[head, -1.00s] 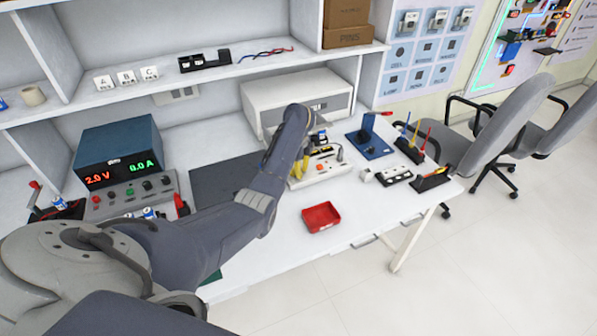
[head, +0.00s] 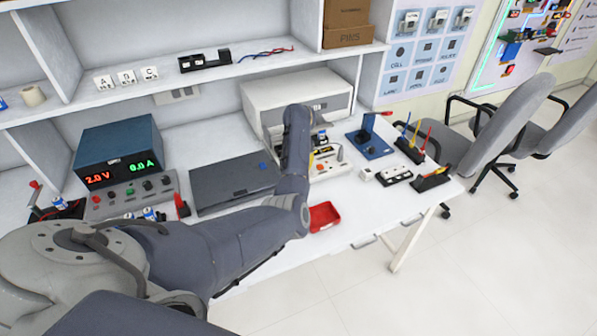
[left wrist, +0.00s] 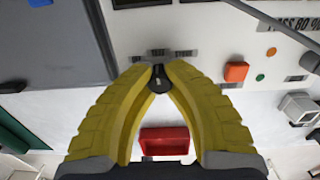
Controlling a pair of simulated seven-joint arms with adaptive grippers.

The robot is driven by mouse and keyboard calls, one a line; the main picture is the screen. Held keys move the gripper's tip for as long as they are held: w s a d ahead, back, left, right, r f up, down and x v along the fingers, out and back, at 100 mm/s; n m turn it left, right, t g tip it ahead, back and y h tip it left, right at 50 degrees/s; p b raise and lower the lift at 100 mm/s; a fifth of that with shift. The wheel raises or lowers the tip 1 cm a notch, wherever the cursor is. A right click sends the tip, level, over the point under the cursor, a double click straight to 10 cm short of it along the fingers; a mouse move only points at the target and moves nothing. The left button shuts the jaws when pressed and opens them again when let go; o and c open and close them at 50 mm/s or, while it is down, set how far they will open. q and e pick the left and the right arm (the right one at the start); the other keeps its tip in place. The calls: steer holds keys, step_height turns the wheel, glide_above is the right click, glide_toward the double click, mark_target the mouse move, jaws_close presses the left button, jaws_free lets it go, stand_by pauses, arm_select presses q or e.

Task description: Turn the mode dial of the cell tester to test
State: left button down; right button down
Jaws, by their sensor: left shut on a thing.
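The cell tester (head: 338,166) is a pale box on the bench right of centre, partly hidden by my left arm. In the left wrist view its white panel (left wrist: 208,98) shows an orange button, a green dot and printed text. The mode dial (left wrist: 158,78) is a small black knob with a light mark. My left gripper (left wrist: 159,72) has its yellow fingers converged on the dial, one fingertip at each side. In the head view the gripper is mostly hidden behind my arm. My right gripper is in neither view.
A red tray (head: 325,215) lies in front of the tester. A grey flat case (head: 225,186) lies to its left, and a power supply (head: 120,152) stands farther left. A blue stand (head: 370,149) and small parts sit to the right. A white cabinet (head: 290,92) stands behind.

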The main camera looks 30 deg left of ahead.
arm_select(q)
steer(key=shift+d+m, duration=0.1)
steer(key=shift+m, duration=0.8)
steer(key=c, duration=1.2)
jaws_free()
steer(key=shift+o, duration=0.2)
step_height(320, 180, up, 12)
